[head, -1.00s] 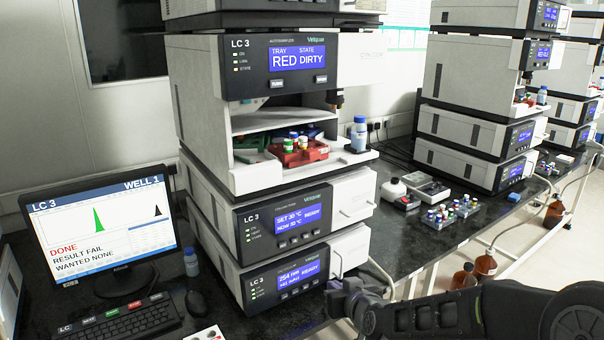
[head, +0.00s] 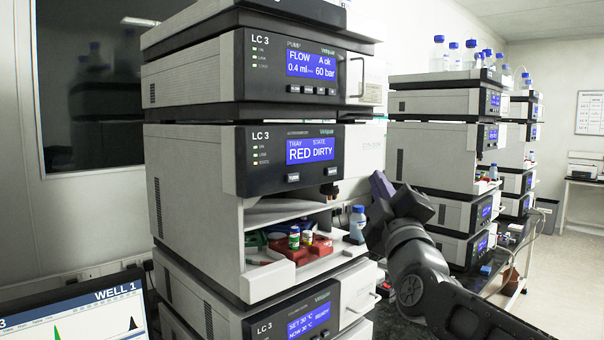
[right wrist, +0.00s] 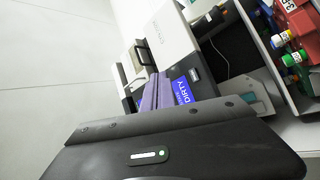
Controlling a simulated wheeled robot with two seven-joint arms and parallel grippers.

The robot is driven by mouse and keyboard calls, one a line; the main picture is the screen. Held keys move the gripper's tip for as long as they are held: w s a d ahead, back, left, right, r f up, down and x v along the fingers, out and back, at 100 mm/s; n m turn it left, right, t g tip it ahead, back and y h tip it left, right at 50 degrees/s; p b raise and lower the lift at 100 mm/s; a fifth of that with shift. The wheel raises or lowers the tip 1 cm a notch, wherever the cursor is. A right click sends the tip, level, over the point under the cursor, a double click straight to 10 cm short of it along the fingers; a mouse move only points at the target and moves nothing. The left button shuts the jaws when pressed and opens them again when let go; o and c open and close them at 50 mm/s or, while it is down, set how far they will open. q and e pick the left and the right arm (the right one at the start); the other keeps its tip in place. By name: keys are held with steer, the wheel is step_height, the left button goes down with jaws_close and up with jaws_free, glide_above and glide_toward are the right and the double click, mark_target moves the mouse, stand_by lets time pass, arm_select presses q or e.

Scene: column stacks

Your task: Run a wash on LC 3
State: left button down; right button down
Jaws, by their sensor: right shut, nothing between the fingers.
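The LC 3 autosampler (head: 215,170) sits mid-stack. Its blue display (head: 309,150) reads TRAY RED, STATE DIRTY. Below the display are a left button (head: 292,178) and a right button (head: 332,172); their labels are too small to read surely. The open bay below holds a red tray (head: 292,249) with capped vials. My right gripper (head: 381,185) is shut and empty, to the right of the autosampler front and apart from it. In the right wrist view its purple fingers (right wrist: 155,95) point toward the panel, partly covering the display (right wrist: 183,90). My left gripper is out of view.
The LC 3 pump (head: 307,69) above reads 0.4 ml, A ok, 60 bar. A blue-capped bottle (head: 357,225) stands at the bay's right edge, close to my right arm. A monitor (head: 75,318) is at lower left. Other instrument stacks (head: 440,150) stand behind at right.

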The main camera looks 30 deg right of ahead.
mark_target(331, 171)
steer(key=shift+s+d+n, duration=0.3)
steer(key=shift+d+n, duration=0.2)
steer(key=shift+n, duration=0.6)
steer(key=w+a+p, duration=0.2)
steer(key=w+p, duration=0.1)
steer(key=w, duration=0.5)
steer(key=shift+w+a, duration=0.25)
steer(key=shift+a, duration=0.05)
steer(key=shift+w, duration=0.1)
stand_by(1.4)
steer(key=shift+w+a+p, duration=0.15)
steer(key=shift+w+p, duration=0.15)
